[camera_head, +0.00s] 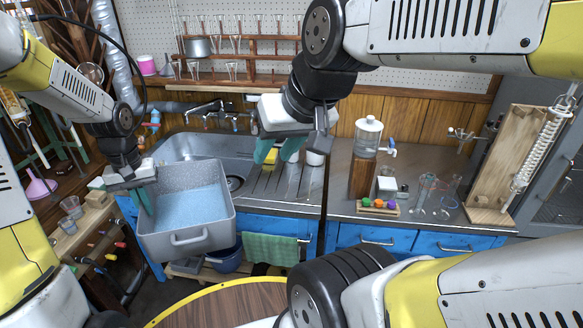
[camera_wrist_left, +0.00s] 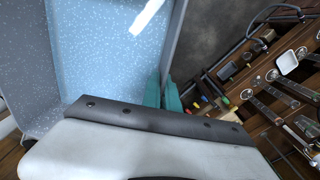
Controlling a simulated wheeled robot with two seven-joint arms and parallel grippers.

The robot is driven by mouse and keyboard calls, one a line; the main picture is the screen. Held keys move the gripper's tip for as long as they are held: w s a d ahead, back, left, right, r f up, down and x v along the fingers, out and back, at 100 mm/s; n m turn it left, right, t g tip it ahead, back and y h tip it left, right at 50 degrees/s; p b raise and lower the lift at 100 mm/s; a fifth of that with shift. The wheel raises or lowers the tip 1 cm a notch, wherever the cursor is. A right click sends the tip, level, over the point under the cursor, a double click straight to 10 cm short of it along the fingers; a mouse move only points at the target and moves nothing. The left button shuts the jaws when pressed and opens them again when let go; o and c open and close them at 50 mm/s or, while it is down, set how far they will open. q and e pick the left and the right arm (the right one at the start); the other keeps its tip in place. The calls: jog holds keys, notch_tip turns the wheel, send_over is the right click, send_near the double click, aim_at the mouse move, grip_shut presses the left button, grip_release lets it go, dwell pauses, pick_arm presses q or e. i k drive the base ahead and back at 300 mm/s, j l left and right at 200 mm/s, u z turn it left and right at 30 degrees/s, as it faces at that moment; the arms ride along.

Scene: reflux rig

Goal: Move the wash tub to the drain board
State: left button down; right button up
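The wash tub (camera_head: 187,240) is a grey speckled box with a pale blue interior and a front handle, in front of the sink. My left gripper (camera_head: 146,203) is at its left wall. In the left wrist view the teal fingers (camera_wrist_left: 163,92) stand on both sides of the tub wall (camera_wrist_left: 174,50) and close on it. What is under the tub is hidden. The drain board (camera_head: 262,192) is the ridged steel surface right of the sink basin.
The sink basin (camera_head: 205,148) lies behind the tub. Glassware (camera_head: 310,178) stands at the drain board's right side. A dispenser jar (camera_head: 367,138) and a tray of coloured balls (camera_head: 378,206) are further right. A round wooden table (camera_head: 225,305) is in front.

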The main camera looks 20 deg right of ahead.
aim_at(287, 186)
jog(key=z, duration=1.3)
jog(key=i+z, duration=0.1)
jog(key=i, duration=0.9)
